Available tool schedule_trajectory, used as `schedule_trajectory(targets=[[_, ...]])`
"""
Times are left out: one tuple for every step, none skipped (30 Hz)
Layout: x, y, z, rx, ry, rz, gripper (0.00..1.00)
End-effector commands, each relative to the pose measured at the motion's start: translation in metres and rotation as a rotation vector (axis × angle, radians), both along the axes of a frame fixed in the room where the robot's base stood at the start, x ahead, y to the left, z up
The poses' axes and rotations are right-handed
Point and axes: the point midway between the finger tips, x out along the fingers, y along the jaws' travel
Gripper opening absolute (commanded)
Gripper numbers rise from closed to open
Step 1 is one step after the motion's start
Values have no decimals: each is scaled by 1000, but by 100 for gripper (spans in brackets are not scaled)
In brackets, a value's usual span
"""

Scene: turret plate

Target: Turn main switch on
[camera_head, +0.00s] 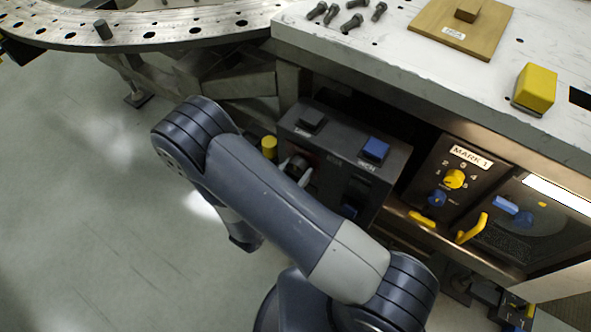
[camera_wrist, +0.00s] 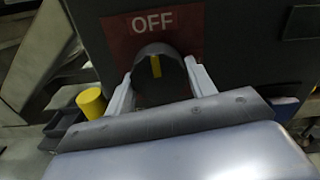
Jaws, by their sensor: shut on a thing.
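The main switch (camera_wrist: 156,62) is a dark round-topped knob with a yellow stripe, on a dark red plate (camera_wrist: 185,22) marked OFF in the wrist view. The stripe stands nearly upright, under the word OFF. My gripper (camera_wrist: 160,84) has one pale finger on each side of the knob and is shut on it. The lower part of the knob and plate is hidden behind my gripper. In the head view my gripper (camera_head: 297,168) is at the left of the dark control box's front, and my arm hides part of that box.
The dark control box (camera_head: 398,158) has a black block and a blue block (camera_head: 375,149) on top. A yellow cylinder (camera_head: 269,146) stands just left of it, also in the wrist view (camera_wrist: 91,102). The MARK 1 panel (camera_head: 470,155) is to the right, under the worktable (camera_head: 400,55). Open floor lies left.

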Motion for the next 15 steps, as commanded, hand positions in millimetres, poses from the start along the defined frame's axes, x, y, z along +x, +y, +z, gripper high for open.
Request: schedule_trajectory(targets=[[0, 0, 0, 0, 0, 0, 31], [0, 0, 0, 0, 0, 0, 29], [0, 0, 0, 0, 0, 0, 29], [0, 0, 0, 1, -1, 0, 29], [0, 0, 0, 2, -1, 0, 29], [0, 0, 0, 4, -3, 0, 29], [0, 0, -1, 6, -5, 0, 29], [0, 0, -1, 10, -8, 0, 29], [0, 0, -1, 17, -13, 0, 29], [0, 0, -1, 24, -18, 0, 29], [0, 0, -1, 32, -24, 0, 29], [0, 0, -2, 43, -34, 0, 29], [0, 0, -2, 53, -42, 0, 29], [0, 0, -3, 67, -52, 0, 29], [0, 1, -3, 84, -66, 0, 29]])
